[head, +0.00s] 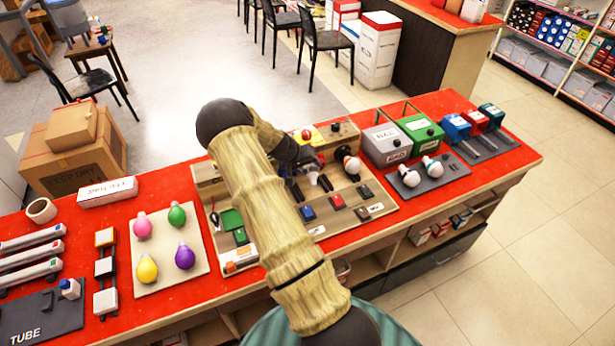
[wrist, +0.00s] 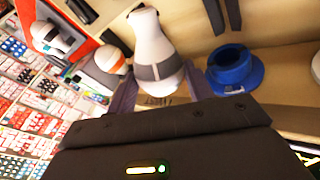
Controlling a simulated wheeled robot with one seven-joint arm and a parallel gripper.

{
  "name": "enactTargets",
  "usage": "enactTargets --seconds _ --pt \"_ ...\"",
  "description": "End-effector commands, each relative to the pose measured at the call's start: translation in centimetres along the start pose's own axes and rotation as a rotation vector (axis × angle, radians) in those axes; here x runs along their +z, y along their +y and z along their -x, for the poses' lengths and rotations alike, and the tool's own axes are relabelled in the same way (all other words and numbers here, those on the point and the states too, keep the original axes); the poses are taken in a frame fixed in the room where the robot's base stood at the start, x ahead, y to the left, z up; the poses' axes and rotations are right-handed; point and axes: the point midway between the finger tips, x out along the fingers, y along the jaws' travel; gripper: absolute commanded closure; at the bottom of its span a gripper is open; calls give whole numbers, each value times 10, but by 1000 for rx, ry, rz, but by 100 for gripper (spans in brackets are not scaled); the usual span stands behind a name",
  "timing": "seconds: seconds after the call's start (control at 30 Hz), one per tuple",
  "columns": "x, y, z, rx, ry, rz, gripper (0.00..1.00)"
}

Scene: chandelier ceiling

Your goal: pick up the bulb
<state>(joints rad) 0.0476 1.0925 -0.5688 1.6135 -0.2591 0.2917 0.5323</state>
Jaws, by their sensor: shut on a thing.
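A white bulb (wrist: 152,38) with a dark grey band near its base shows in the wrist view. My gripper (wrist: 159,88) is shut on it, with a finger on each side of the banded lower part. In the head view my arm hides much of the gripper and its grip over the wooden display board (head: 375,208). Another white bulb (head: 351,165) stands on the right of that board. Two more white bulbs (head: 410,178) (head: 431,167) lie on a grey tray to its right.
A blue round socket (wrist: 235,72) is close right of the held bulb in the wrist view. Four-colour bulbs sit on a pale board (head: 197,268) at left. Grey and green boxes (head: 420,133) stand behind the tray.

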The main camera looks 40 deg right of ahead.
Motion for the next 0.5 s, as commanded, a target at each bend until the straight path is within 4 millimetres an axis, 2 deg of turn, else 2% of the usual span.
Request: enactTargets --seconds 0.23,0.5 --pt "-13 16 30 0 1 -1 74" --pt "-15 20 37 0 -1 3 74"
